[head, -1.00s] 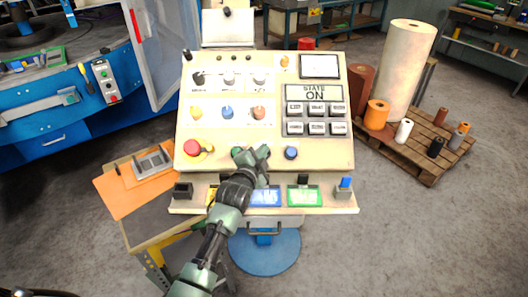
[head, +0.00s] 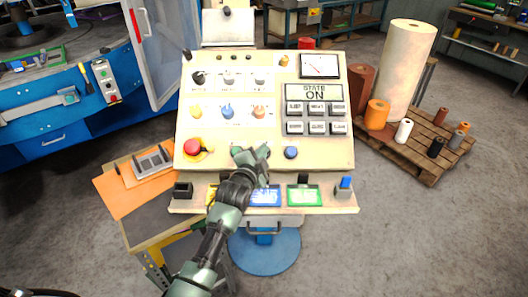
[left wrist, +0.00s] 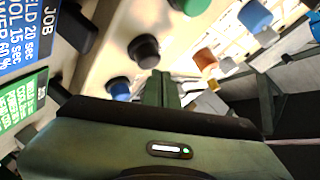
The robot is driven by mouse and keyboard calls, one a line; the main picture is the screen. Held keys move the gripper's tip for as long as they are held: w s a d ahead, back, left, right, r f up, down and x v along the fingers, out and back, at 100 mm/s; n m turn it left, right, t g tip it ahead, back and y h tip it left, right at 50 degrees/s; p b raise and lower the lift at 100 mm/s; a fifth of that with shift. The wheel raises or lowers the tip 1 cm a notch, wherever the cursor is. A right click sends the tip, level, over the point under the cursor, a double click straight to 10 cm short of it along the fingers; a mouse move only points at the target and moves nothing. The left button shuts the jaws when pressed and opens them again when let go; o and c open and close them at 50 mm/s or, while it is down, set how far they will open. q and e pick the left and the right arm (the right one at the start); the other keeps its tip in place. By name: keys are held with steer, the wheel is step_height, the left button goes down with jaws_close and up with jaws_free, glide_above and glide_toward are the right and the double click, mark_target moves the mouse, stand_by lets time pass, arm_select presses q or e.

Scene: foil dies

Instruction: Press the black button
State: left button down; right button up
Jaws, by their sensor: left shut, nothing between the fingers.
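The black button (left wrist: 145,50) is a round dark knob on the cream panel in the left wrist view. My left gripper (left wrist: 163,88) is shut and empty. Its fingertips are just below and right of the black button in that view; I cannot tell whether they touch it. In the head view the left gripper (head: 250,158) is over the panel's lower row, left of the blue button (head: 291,152). There, dark gripper parts and the button are hard to tell apart. The blue button also shows in the left wrist view (left wrist: 120,88). My right gripper is not in view.
The control panel (head: 330,160) also has a red emergency knob (head: 192,147), several upper knobs and grey keys (head: 317,118). A green button (left wrist: 190,4) is beyond the black one.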

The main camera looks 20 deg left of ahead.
arm_select(q)
steer(key=shift+w+a+f+b, duration=0.1)
steer(key=shift+w+f+b, duration=0.3)
steer(key=shift+f, duration=0.25)
stand_by(0.8)
steer(key=shift+s+r+p, duration=0.55)
steer(key=shift+r+p, duration=0.25)
steer(key=shift+p, duration=0.25)
steer(key=shift+r, duration=0.1)
steer(key=s+r+p, duration=0.2)
steer(key=p, duration=0.1)
steer(key=d+r+p, duration=0.1)
steer(key=r+p, duration=0.1)
steer(key=shift+s, duration=0.4)
stand_by(0.4)
